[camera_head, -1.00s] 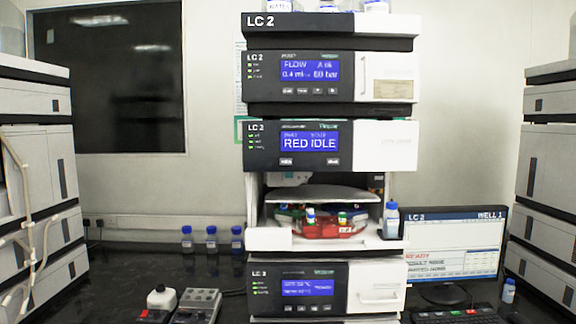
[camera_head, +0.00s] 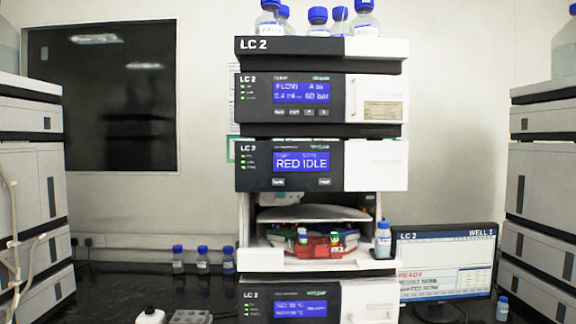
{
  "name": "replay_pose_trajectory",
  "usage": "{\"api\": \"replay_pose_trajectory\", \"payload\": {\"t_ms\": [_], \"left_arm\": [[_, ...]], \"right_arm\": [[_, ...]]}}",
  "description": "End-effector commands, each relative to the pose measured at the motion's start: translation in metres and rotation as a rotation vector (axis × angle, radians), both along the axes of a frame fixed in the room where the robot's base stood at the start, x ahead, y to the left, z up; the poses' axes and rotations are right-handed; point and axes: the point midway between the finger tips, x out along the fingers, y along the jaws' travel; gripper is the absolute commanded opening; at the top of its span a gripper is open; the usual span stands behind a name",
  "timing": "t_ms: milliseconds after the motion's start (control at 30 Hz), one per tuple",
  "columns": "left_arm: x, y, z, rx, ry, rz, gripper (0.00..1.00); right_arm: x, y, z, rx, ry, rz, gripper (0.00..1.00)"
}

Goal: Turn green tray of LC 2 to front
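The LC 2 stack stands in the middle of the head view. Its sampler bay (camera_head: 258,263) is open at the front, below a module whose display (camera_head: 301,162) reads "RED IDLE". Inside the bay, under a pale curved cover (camera_head: 312,213), a red tray section (camera_head: 318,246) faces the front and holds small vials with coloured caps. Bits of green show beside the red section, but I cannot tell tray from caps. Neither of my grippers is in view.
A small blue-capped bottle (camera_head: 383,240) stands at the bay's right edge. Several blue-capped bottles (camera_head: 318,20) stand on top of the stack. A monitor (camera_head: 447,262) stands to the right, reading "LC 2". Three bottles (camera_head: 203,260) stand on the dark bench at left. Other stacks flank both sides.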

Motion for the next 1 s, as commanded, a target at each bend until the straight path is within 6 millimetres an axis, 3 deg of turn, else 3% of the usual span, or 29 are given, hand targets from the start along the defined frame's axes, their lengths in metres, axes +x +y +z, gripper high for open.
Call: {"api": "replay_pose_trajectory", "payload": {"t_ms": [33, 267, 1000], "left_arm": [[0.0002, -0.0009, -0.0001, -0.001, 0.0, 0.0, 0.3], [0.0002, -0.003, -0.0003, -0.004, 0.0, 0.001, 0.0], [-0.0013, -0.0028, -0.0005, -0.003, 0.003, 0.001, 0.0]], "right_arm": [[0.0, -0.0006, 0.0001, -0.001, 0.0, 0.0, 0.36], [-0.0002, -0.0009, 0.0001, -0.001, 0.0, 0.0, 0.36], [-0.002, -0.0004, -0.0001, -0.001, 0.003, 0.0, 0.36]]}}
